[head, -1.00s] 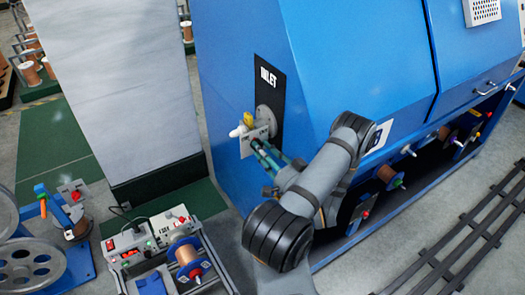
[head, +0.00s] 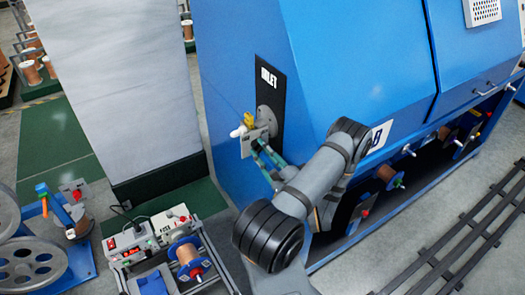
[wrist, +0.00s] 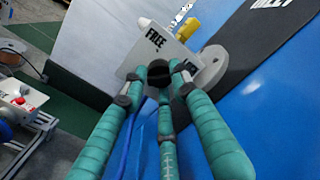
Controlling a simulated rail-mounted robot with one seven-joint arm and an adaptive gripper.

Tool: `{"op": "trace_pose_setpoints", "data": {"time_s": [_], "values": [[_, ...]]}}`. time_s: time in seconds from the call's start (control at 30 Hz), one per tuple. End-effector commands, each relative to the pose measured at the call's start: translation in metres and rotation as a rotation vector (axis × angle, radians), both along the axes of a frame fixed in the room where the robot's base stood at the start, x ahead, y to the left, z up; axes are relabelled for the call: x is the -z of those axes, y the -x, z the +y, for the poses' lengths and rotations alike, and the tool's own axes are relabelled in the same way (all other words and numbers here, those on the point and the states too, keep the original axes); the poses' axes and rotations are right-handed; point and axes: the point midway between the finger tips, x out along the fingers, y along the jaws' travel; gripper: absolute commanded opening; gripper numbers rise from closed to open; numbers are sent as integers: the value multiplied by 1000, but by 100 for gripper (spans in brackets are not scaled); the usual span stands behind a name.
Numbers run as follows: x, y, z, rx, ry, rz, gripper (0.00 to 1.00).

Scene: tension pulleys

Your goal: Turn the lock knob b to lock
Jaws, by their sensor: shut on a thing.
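A grey plate (head: 249,142) stands out from the blue machine's side below the INLET sign. In the wrist view the plate (wrist: 147,50) reads FREE at its upper left; a second word at its right is mostly hidden. A dark round knob (wrist: 158,74) sits at the plate's lower edge, between my fingertips. My gripper (wrist: 159,82) has teal fingers, shut on this knob. In the head view my gripper (head: 259,151) reaches the plate from the lower right, and the knob is hidden. I cannot read the knob's pointer.
A white knob (head: 238,131) and a yellow part (head: 249,118) stick out just above the plate. A round grey flange (head: 266,116) is behind it on the black INLET panel (head: 271,87). A bench with a wire spool (head: 188,255) stands at lower left.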

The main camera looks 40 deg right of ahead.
Motion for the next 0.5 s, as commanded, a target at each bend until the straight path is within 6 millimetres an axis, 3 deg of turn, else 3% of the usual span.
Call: {"op": "trace_pose_setpoints", "data": {"time_s": [0.5], "values": [[-2,1,-3,6,-59,-12,2]]}}
